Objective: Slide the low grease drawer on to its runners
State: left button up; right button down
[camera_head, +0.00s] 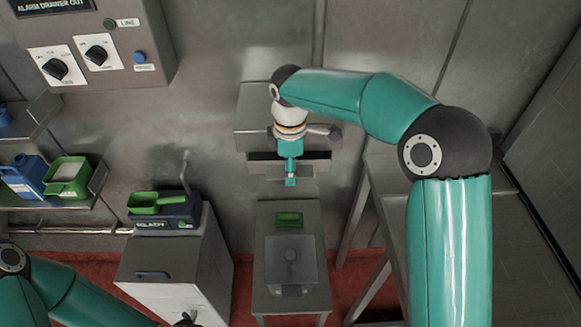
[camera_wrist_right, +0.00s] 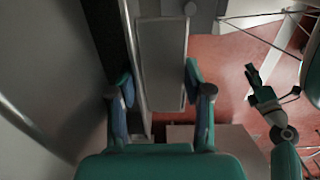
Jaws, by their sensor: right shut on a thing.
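The low grease drawer (camera_head: 304,174) shows as a small grey piece at the tips of my right gripper (camera_head: 290,180), below the dark slot of a grey wall housing (camera_head: 262,130). My right gripper is shut on it. In the right wrist view the two fingers (camera_wrist_right: 160,95) stand either side of a long grey panel (camera_wrist_right: 163,50); I cannot tell whether this is the drawer. The runners are hidden in shadow. My left gripper (camera_wrist_right: 254,88) shows in the right wrist view, apart from the drawer, its fingers spread and empty.
A narrow grey stand (camera_head: 268,222) with a green tray (camera_head: 289,219) is below the housing. A metal table (camera_head: 385,205) is at right. Shelves with tubs (camera_head: 68,178) are far left.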

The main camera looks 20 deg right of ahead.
jog(key=shift+w+d+r, duration=0.1)
jog(key=shift+w, duration=0.1)
jog(key=shift+c, duration=2)
grip_release()
jog(key=c, duration=0.3)
jog(key=shift+r, duration=0.15)
jog(key=shift+w+d+r, duration=0.1)
jog(key=shift+w+r, duration=0.05)
jog(key=shift+r, duration=0.25)
jog(key=shift+o, duration=0.2)
jog(key=shift+r, duration=1.8)
jog(key=shift+c, duration=0.6)
jog(key=shift+o, duration=0.6)
jog(key=shift+r, duration=1.2)
